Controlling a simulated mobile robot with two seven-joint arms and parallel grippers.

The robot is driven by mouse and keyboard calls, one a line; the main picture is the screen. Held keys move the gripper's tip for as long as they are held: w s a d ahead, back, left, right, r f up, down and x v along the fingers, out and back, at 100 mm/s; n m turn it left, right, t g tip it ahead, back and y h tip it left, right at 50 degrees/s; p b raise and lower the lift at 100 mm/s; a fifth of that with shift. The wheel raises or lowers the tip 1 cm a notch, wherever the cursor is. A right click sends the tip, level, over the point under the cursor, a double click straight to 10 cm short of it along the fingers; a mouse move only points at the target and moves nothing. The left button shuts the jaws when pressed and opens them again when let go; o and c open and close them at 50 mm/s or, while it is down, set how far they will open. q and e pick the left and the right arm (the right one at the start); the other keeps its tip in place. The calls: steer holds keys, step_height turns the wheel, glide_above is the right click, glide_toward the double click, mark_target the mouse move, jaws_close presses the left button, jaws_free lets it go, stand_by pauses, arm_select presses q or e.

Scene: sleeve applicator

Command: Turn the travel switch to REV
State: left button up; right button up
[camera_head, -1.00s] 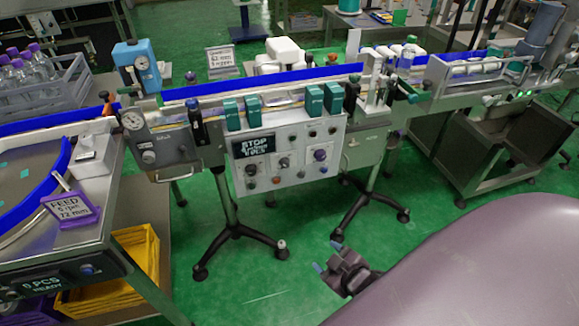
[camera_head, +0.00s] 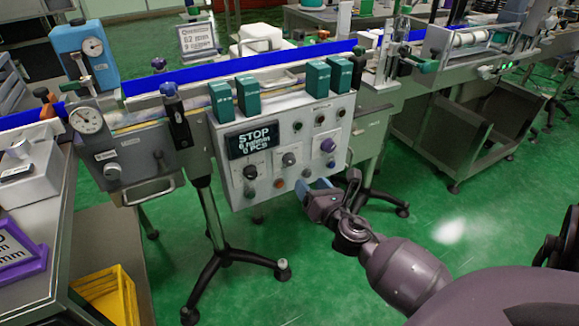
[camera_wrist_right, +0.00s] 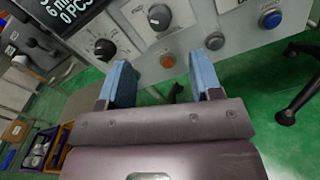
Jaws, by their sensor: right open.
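The control panel (camera_head: 268,150) hangs on the front of the conveyor. My left gripper is out of view.
Orange (camera_wrist_right: 167,61), grey (camera_wrist_right: 214,40) and blue (camera_wrist_right: 271,19) buttons sit near the fingers. Green blocks (camera_head: 247,95) stand along the panel's top. A tripod stand (camera_head: 222,255) is below. A yellow crate (camera_head: 110,295) is at lower left. Green floor is open at right.

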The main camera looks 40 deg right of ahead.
mark_target(292, 162)
steer(key=x, duration=0.8)
steer(key=shift+a+b, duration=0.1)
steer(key=shift+b, duration=0.3)
steer(key=shift+w, duration=0.65)
steer(key=shift+w+d, duration=0.25)
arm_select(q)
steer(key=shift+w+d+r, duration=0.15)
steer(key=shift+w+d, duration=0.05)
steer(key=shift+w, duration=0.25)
arm_select(e)
steer(key=shift+c, duration=0.4)
steer(key=c, duration=0.7)
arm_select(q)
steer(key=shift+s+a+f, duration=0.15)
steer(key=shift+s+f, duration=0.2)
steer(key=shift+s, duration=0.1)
arm_select(e)
steer(key=shift+c, duration=0.8)
